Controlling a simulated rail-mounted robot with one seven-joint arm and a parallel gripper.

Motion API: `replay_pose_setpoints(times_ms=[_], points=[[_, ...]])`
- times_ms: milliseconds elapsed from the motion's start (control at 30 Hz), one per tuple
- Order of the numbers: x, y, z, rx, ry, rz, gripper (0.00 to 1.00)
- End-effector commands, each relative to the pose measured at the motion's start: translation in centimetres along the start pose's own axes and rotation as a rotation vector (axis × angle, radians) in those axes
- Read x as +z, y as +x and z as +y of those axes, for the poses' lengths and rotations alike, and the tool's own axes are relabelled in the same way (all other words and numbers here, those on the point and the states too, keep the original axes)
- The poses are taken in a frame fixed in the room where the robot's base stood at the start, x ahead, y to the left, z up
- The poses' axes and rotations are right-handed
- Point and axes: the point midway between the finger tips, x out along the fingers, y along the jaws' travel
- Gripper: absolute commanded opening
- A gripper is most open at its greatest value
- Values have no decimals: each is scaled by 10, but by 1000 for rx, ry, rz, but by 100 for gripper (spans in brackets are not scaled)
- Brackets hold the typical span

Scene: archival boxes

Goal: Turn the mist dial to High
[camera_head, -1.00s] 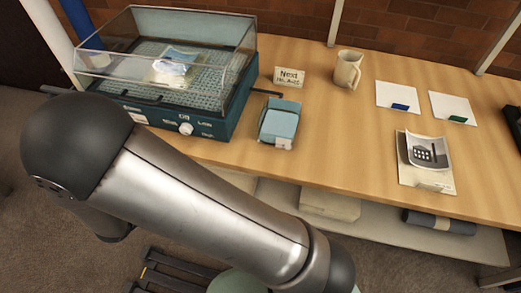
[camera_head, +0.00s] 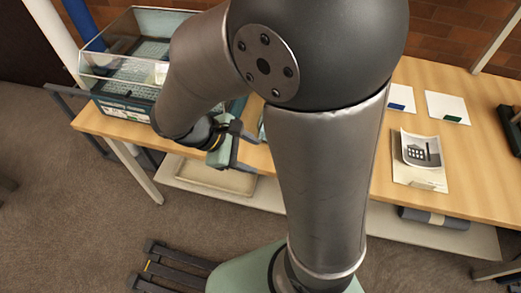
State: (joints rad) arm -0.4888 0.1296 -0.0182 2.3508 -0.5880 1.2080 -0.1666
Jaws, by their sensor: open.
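The teal box with a clear lid (camera_head: 122,111) stands at the left end of the table. The left part of its front panel shows, but the mist dial and its labels are hidden behind my arm, so the setting cannot be read. My gripper (camera_head: 243,148) is in front of the table's front edge, to the right of the box. Its dark fingers are apart and point right, with nothing visible between them.
The wooden table (camera_head: 468,190) has a lower shelf with a tray (camera_head: 215,177) and a grey roll (camera_head: 433,218). A photo on a sheet (camera_head: 420,150) and two white cards (camera_head: 446,107) lie at the right. My arm blocks the table's middle.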

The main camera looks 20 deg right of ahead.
Motion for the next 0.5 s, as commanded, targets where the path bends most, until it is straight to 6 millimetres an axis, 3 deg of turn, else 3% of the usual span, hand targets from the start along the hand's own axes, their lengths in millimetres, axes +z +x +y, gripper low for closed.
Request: replay_pose_setpoints(times_ms=[33,200,500], points=[[12,-2,-1,-42,61,34,56],[32,-4,-9,-165,237,131,56],[42,-6,-15,-248,364,203,56]])
